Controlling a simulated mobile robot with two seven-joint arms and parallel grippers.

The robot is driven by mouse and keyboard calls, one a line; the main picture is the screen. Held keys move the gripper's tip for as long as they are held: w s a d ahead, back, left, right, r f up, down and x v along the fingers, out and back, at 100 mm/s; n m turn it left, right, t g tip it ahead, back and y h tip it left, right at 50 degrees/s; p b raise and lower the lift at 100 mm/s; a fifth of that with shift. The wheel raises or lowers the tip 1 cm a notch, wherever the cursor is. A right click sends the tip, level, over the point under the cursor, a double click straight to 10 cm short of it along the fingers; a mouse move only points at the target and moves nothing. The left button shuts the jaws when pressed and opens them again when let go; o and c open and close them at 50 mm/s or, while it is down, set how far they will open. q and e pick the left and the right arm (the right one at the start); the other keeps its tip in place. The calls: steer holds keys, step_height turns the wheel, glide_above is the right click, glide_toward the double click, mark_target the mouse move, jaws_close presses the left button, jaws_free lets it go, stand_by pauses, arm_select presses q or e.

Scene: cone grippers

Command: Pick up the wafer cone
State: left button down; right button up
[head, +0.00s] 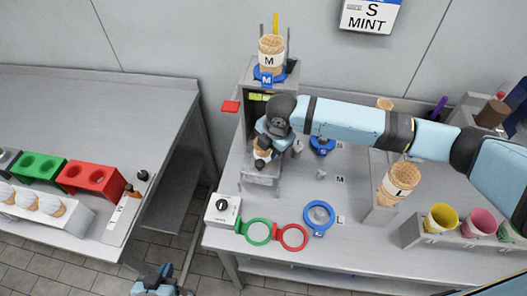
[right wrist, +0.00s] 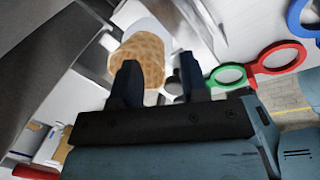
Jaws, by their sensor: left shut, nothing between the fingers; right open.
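A tan wafer cone with a waffle pattern (right wrist: 140,58) shows in the right wrist view, just beyond and partly between my right gripper's fingertips (right wrist: 158,80). The fingers are apart; whether they touch the cone cannot be told. In the head view my right gripper (head: 264,146) points down over a small grey stand, and a bit of the cone (head: 262,158) shows below it, mostly hidden. My left gripper (head: 160,278) is at the bottom edge of the head view, shut, empty and far from the cone.
A cone stack marked M (head: 271,55) stands on the dispenser behind. Another stack, marked L (head: 398,180), stands to the right. Green (head: 258,231), red (head: 293,237) and blue (head: 318,217) rings lie at the front. A floor gap separates the left table (head: 110,110).

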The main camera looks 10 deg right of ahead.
steer(key=shift+w+a+f, duration=0.1)
steer(key=shift+f, duration=0.35)
steer(key=shift+c, duration=0.3)
steer(key=c, duration=0.7)
